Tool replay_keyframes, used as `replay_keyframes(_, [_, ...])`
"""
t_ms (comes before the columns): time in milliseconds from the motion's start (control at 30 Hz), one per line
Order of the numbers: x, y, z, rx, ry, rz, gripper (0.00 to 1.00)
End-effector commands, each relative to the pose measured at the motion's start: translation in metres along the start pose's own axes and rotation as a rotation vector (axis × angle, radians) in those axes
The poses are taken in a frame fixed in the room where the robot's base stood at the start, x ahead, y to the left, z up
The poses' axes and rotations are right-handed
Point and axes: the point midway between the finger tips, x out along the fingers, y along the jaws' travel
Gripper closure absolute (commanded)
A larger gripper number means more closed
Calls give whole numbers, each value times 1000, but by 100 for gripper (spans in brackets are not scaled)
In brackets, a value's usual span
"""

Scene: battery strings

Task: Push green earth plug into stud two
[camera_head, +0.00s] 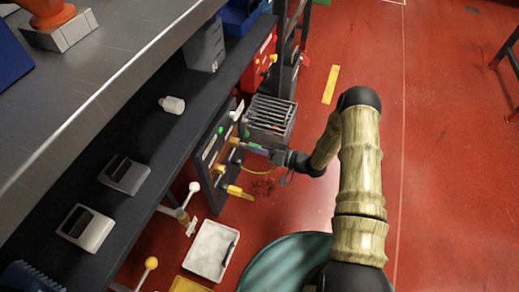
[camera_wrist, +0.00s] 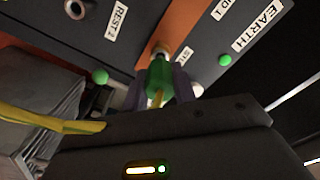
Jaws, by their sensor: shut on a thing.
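The green earth plug (camera_wrist: 159,78) is between the fingers of my gripper (camera_wrist: 163,92) in the wrist view. My gripper is shut on it. The plug's front end lines up with a pale round stud (camera_wrist: 160,52) on an orange stripe of the dark panel (camera_wrist: 120,20). I cannot tell how far it is on the stud. A label beside the stud is partly hidden by the plug and finger.
A yellow-green lead (camera_wrist: 45,122) hangs left in the wrist view. The panel carries labels REST 2 (camera_wrist: 118,18) and EARTH (camera_wrist: 257,24), and green dots (camera_wrist: 99,76). In the head view a grey slotted box (camera_head: 270,122) stands close behind my gripper. Red floor is clear to the right.

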Motion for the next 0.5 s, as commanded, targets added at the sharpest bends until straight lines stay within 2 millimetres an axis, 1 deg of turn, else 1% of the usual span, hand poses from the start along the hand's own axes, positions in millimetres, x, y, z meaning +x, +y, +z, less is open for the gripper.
replay_keyframes(500, [11, 0, 0, 0, 0, -1, 100])
